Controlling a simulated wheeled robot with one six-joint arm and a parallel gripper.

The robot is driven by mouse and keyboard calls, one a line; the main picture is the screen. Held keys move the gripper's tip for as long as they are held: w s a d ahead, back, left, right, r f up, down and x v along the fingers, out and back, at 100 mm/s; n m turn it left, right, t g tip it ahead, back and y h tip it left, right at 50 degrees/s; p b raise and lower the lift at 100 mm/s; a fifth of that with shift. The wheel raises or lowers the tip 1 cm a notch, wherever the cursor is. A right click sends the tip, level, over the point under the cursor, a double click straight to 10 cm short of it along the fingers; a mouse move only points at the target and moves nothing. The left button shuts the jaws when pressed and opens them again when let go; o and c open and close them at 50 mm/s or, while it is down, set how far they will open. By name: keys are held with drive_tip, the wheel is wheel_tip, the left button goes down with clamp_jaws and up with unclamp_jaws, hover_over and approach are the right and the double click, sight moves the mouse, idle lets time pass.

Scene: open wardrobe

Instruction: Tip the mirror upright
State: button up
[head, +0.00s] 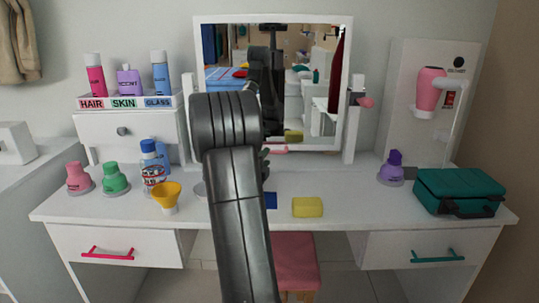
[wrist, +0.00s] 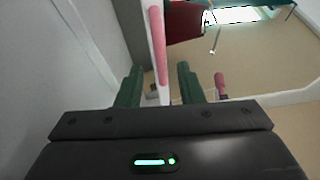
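The mirror (head: 272,19) has a white frame and hangs between two white posts at the back of the dressing table. Its frame looks wider at the top than at the bottom, so it seems tilted, top towards me. A pink bar runs along its lower edge. In the wrist view the pink bar (wrist: 158,45) lies between the two green fingers of my gripper (wrist: 160,85). The fingers are apart; I cannot tell whether they touch the bar. In the head view my arm hides most of the gripper and the middle of the mirror.
A pink knob (head: 366,102) sits on the right post. A teal case (head: 459,187) is at the right. A pink stool (head: 295,255) is below.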

sight(271, 152)
drive_tip(key=v, duration=0.8)
drive_tip(key=shift+s+a, duration=0.1)
drive_tip(key=shift+s, duration=0.2)
drive_tip(key=shift+w, duration=0.1)
drive_tip(key=x, duration=1.3)
drive_tip(key=shift+w+d, duration=0.2)
drive_tip(key=shift+w, duration=0.05)
drive_tip(key=shift+r, duration=0.2)
drive_tip(key=shift+s+r, duration=0.1)
drive_tip(key=shift+s, duration=0.4)
